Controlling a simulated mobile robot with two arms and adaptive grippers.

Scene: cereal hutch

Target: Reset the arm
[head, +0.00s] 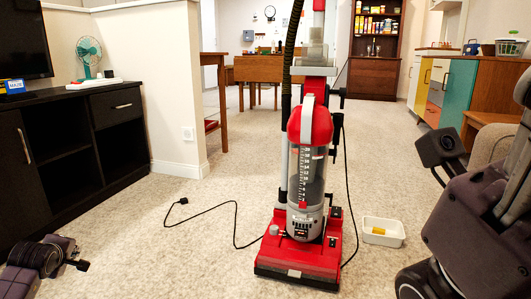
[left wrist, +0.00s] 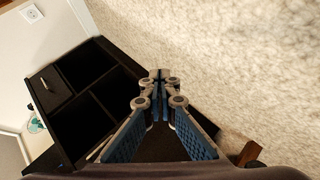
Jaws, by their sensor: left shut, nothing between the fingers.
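My left arm comes in low at the left edge of the head view, with its gripper (head: 79,265) over the carpet in front of the black cabinet (head: 72,142). In the left wrist view the fingers of my left gripper (left wrist: 160,77) meet at their tips, shut and empty. The black cabinet (left wrist: 99,97) lies beyond them on the left, apart from them. My right arm (head: 480,215) is folded up at the right of the head view; I cannot make out its fingers.
A red upright vacuum cleaner (head: 300,250) stands close in front, its cord trailing over the carpet. A white bin (head: 382,241) is right of it. A teal fan (head: 88,53) stands on the cabinet. Open carpet (head: 205,205) lies between cabinet and vacuum.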

